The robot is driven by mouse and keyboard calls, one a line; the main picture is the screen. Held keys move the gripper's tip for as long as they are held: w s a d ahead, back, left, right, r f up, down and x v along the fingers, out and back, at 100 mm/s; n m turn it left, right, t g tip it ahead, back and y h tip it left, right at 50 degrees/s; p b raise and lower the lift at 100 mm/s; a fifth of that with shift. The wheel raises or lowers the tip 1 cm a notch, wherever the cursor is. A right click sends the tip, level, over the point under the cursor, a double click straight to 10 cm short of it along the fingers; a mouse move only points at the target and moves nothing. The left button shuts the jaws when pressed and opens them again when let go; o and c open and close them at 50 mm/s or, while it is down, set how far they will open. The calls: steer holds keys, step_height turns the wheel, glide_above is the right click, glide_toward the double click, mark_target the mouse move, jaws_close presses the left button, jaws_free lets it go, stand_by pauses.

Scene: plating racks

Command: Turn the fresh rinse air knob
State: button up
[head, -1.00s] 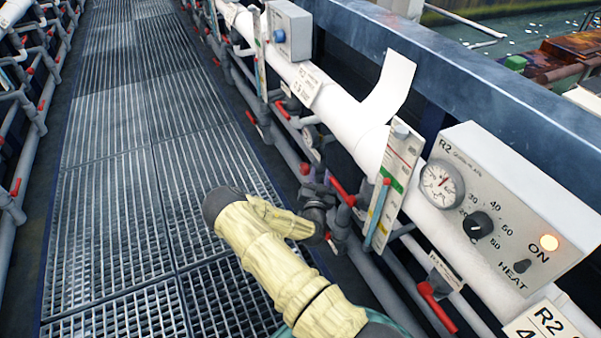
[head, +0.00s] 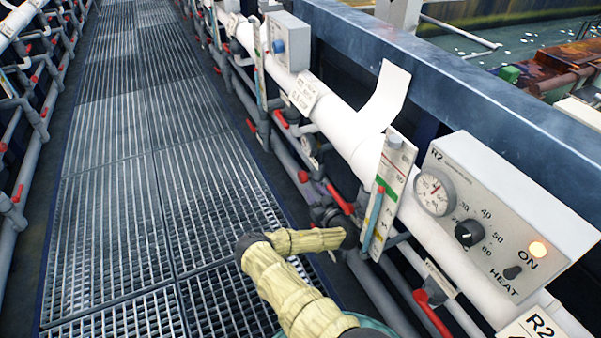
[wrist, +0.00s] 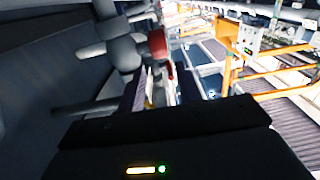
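No label in view reads "fresh rinse air", so I cannot tell which knob that is. A red-handled valve on grey pipework lies ahead of my gripper; its red handle (wrist: 157,42) shows in the wrist view. My gripper (wrist: 161,92) has two dark fingers apart, with a gap between them and no held thing visible. In the head view my yellow-sleeved arm reaches right to the pipework under the white pipe; its dark end is beside the flow-meter panel (head: 392,180), and the fingers are hard to make out. A red handle (head: 340,198) sits just above that end.
The R2 box (head: 500,215) at right has a gauge, a black knob (head: 468,233), a lit ON lamp and a HEAT switch. A smaller box with a blue knob (head: 278,46) is farther back. A blue rail (head: 450,85) runs behind. The grated walkway (head: 115,190) is clear.

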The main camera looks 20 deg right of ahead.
mark_target(303, 173)
steer(key=w+b, duration=0.2)
steer(key=w, duration=0.4)
steer(key=w+b, duration=0.2)
steer(key=w, duration=0.3)
steer(key=shift+w+a, duration=0.2)
steer(key=shift+w, duration=0.15)
steer(key=c, duration=0.7)
steer(key=p, duration=0.1)
steer(key=d+p, duration=0.1)
steer(key=p, duration=0.1)
steer(key=shift+s+d+f+g+h, duration=0.2)
steer(key=shift+s+g+h, duration=0.1)
steer(key=shift+s+g, duration=0.1)
steer(key=shift+s+d+f+m+p, duration=0.1)
steer(key=shift+d+f+m+p, duration=0.15)
steer(key=shift+p, duration=0.7)
steer(key=shift+g+p, duration=0.3)
steer(key=shift+p, duration=0.2)
steer(key=shift+w+a+r+p, duration=0.1)
steer(key=shift+w+a+p, duration=0.25)
steer(key=shift+p, duration=0.7)
steer(key=shift+a, duration=0.2)
